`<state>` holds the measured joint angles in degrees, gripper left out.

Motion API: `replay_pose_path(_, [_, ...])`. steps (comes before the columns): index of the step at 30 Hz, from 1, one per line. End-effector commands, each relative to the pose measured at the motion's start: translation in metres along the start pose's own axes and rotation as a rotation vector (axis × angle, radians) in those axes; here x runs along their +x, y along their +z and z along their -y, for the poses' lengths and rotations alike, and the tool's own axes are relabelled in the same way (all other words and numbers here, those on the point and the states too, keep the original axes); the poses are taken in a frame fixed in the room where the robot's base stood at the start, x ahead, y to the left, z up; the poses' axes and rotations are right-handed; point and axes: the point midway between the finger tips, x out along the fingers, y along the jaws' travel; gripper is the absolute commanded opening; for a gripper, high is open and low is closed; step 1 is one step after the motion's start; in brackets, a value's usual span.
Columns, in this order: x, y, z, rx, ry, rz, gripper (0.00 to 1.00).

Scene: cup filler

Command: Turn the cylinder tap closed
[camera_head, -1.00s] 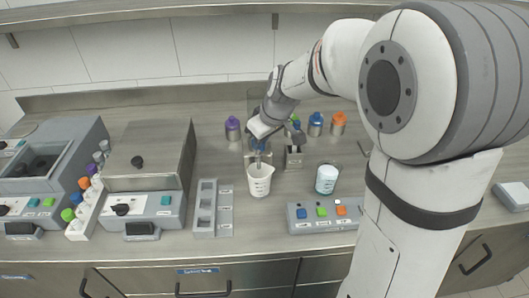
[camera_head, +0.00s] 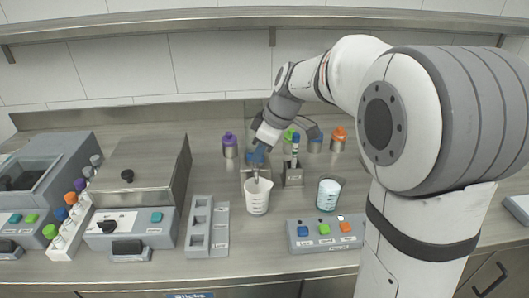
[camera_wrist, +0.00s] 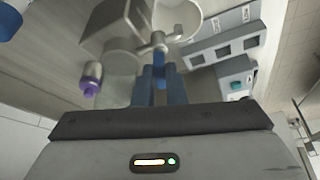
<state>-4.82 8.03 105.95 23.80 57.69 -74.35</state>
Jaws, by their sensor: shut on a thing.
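My gripper (camera_head: 257,157) is in the middle of the counter in the head view, at the metal tap (camera_head: 256,175) above a white measuring beaker (camera_head: 257,198). In the wrist view the blue fingers of my gripper (camera_wrist: 158,72) are shut on the handle of the tap (camera_wrist: 158,42). The tap's grey metal body shows just beyond the fingertips. The beaker's round mouth (camera_wrist: 178,14) shows beyond the tap. My gripper and wrist hide much of the cylinder behind the tap, and the handle's exact angle is hard to tell.
A small grey stand (camera_head: 293,175) holding a blue-topped item is right of the tap. A filled beaker (camera_head: 328,194) and a button panel (camera_head: 325,232) stand further right. A purple-capped bottle (camera_head: 229,146) is behind left. A grey slotted rack (camera_head: 208,226) lies front left.

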Motion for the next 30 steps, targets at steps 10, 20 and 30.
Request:
replay_pose_path(10, [0.0,0.0,0.0,0.0,0.001,0.0,0.16])
replay_pose_path(20, [0.0,0.0,0.0,0.001,0.0,0.0,0.33])
replay_pose_path(30, [-0.028,0.0,-0.001,0.001,0.005,-0.001,0.33])
